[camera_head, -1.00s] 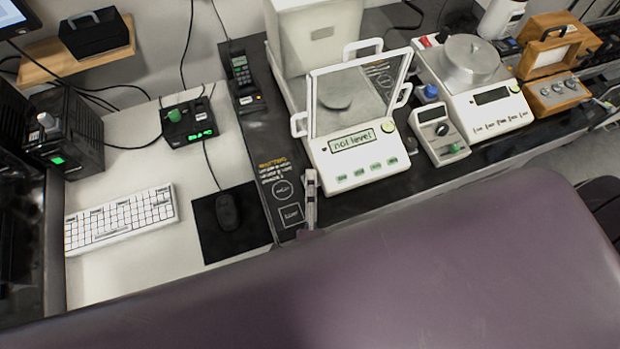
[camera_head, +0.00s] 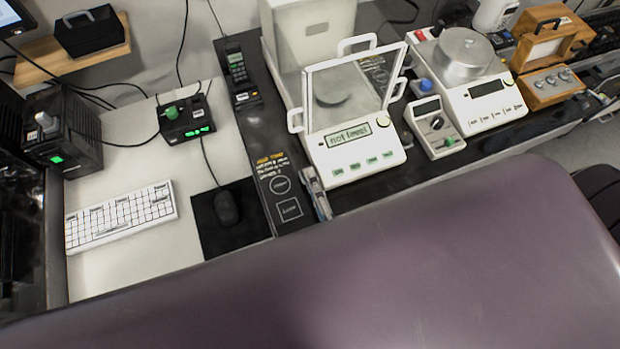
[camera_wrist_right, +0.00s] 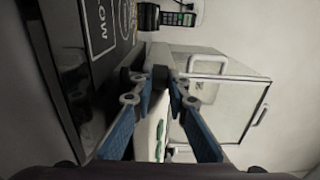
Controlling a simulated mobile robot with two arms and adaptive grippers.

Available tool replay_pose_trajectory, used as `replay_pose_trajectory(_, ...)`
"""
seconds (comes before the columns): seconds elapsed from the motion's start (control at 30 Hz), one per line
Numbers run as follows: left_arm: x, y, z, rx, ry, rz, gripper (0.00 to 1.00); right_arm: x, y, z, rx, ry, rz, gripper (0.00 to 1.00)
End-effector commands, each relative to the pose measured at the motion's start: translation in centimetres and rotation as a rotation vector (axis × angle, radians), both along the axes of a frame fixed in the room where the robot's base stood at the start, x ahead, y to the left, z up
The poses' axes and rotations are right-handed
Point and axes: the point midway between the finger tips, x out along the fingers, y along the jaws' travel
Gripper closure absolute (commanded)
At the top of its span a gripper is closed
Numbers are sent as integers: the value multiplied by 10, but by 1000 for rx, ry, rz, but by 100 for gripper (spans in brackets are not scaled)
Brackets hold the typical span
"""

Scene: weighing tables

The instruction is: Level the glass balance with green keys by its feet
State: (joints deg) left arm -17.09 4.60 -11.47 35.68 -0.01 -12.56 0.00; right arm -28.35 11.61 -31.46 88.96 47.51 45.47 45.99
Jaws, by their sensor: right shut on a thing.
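The glass balance with green keys (camera_head: 393,151) stands on the black mat area, its glass front showing and its display (camera_head: 348,135) reading "not level". My right gripper (camera_head: 310,176) is at its front left corner, seen from above as a thin grey shape. In the right wrist view, its blue-padded fingers (camera_wrist_right: 160,76) are closed around a small dark part at the balance's lower edge, which looks like a foot. Green keys (camera_wrist_right: 160,130) show behind the fingers. The other feet are hidden. My left gripper is not in view.
A second balance with a round metal pan (camera_head: 500,112) and a small meter (camera_head: 434,128) stand to the right. A phone (camera_head: 237,70), a black box with a green knob (camera_head: 187,120), a mouse (camera_head: 227,208) and a keyboard (camera_head: 120,217) lie to the left.

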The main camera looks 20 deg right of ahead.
Motion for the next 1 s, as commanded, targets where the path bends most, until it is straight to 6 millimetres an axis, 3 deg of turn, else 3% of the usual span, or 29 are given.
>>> replay_pose_trajectory(0.47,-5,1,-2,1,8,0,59,2,-2,2,2,-4,67,100)
replay_pose_trajectory(0.5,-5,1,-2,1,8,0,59,2,-2,2,2,-4,67,84)
replay_pose_trajectory(0.67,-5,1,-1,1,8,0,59,2,-2,2,2,-3,67,68)
replay_pose_trajectory(1.0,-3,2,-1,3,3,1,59,-4,-2,0,1,0,67,68)
